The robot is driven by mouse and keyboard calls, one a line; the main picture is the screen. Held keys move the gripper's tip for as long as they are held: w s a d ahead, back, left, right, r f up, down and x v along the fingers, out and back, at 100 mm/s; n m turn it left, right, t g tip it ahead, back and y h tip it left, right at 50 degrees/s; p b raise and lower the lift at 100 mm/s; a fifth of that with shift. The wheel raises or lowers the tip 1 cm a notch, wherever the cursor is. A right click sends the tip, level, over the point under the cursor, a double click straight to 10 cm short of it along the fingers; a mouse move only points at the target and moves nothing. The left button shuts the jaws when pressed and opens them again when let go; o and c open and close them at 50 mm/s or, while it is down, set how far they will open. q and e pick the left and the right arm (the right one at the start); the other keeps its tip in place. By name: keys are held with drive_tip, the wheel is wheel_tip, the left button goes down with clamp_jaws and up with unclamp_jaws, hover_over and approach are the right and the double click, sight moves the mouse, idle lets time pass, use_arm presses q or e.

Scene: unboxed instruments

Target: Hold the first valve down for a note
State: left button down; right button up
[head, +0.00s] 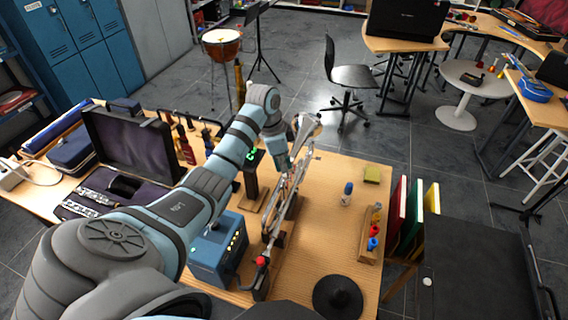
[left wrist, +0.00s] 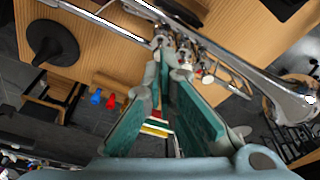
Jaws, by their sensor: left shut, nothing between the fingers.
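A silver trumpet (head: 283,200) lies on wooden supports on the table, with its bell at the far end. It crosses the top of the left wrist view, its bell (left wrist: 292,98) at the right. My left gripper (head: 293,165) is over the trumpet's middle, partly hidden by the arm. In the left wrist view its green-padded fingers (left wrist: 170,62) converge, shut and empty, at the valve section (left wrist: 182,46). The fingertips overlap the valves there, so I cannot tell which valve is under them or whether they touch. My right gripper is not in view.
A blue box (head: 218,250) stands left of the trumpet, with a green-lit device (head: 252,155) behind. An open black case (head: 130,140) is at left.

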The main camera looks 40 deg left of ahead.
sight(284, 175)
use_arm(q)
drive_tip(key=shift+f, duration=0.1)
drive_tip(key=shift+s+a+b+x, duration=0.15)
drive_tip(key=shift+b+x, duration=0.15)
drive_tip(key=shift+x, duration=0.5)
drive_tip(key=shift+s+a+b+x, duration=0.1)
drive_tip(key=shift+b+x, duration=0.2)
drive_tip(key=shift+x, duration=0.5)
idle(0.5)
drive_tip(key=shift+p+v, duration=1.2)
drive_tip(key=shift+v, duration=0.05)
drive_tip(key=shift+w+d+r, duration=0.1)
drive_tip(key=shift+r, duration=1.05)
drive_tip(key=shift+w+d+r, duration=0.1)
drive_tip(key=shift+r, duration=1.05)
drive_tip(key=shift+f, duration=0.1)
